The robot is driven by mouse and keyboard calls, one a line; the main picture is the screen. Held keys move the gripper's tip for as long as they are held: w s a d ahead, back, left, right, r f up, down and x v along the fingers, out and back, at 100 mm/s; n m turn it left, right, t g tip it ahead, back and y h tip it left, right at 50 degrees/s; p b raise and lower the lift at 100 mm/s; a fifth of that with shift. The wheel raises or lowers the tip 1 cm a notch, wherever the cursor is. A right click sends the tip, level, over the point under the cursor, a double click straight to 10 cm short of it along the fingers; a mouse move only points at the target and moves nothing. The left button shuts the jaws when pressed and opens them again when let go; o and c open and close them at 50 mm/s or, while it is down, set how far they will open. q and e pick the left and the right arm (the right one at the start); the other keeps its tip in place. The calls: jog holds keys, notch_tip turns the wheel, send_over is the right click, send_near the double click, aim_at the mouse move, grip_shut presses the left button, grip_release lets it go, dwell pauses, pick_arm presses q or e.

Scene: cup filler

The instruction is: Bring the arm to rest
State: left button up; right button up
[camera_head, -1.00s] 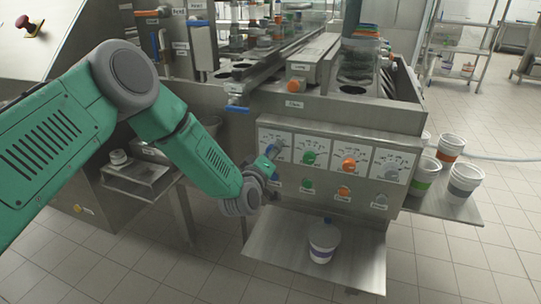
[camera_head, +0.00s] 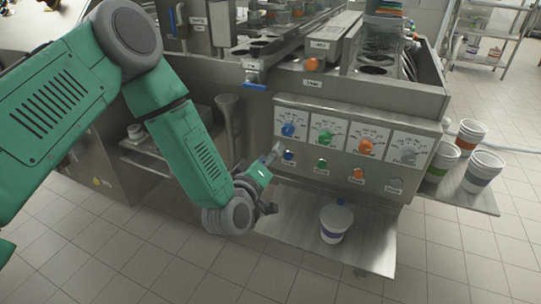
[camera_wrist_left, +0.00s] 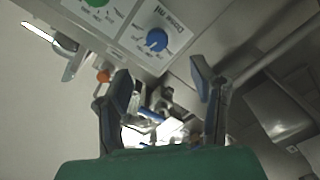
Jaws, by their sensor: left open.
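My left arm (camera_head: 190,150) is green and grey and reaches in from the left in the head view. Its gripper (camera_head: 272,180) is in front of the machine's control panel, below and left of the blue knob (camera_head: 288,130). In the left wrist view the two fingers (camera_wrist_left: 162,100) are spread apart with nothing between them. The blue knob also shows there, beyond the fingers (camera_wrist_left: 157,40). The gripper is apart from the white cup (camera_head: 335,222), which stands upright on the metal shelf to its right. My right gripper does not show.
The control panel (camera_head: 350,148) carries several coloured knobs and buttons. The metal shelf (camera_head: 365,252) juts out below it. Several cups with coloured bands (camera_head: 470,137) stand on a side shelf (camera_head: 478,203) at the right. The tiled floor (camera_head: 150,265) in front is clear.

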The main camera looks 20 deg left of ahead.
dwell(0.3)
pick_arm(q)
jog(key=s+d+f+m+g+h+p, duration=0.15)
jog(key=s+f+m+g, duration=0.65)
jog(key=s+f, duration=0.8)
jog(key=s+a+f+m+g, duration=0.1)
jog(key=s+a+f+g, duration=0.1)
jog(key=s, duration=0.9)
jog(key=s+a+f+m+g+y, duration=0.1)
jog(key=s+a+f+m+g, duration=0.1)
jog(key=s+g, duration=0.5)
jog(key=s+a, duration=0.1)
jog(key=s, duration=0.2)
jog(key=shift+s+a+f, duration=0.2)
jog(key=shift+s+a, duration=0.15)
jog(key=shift+a, duration=0.05)
jog(key=shift+w+y, duration=0.15)
jog(key=shift+y, duration=0.1)
jog(key=shift+c, duration=0.4)
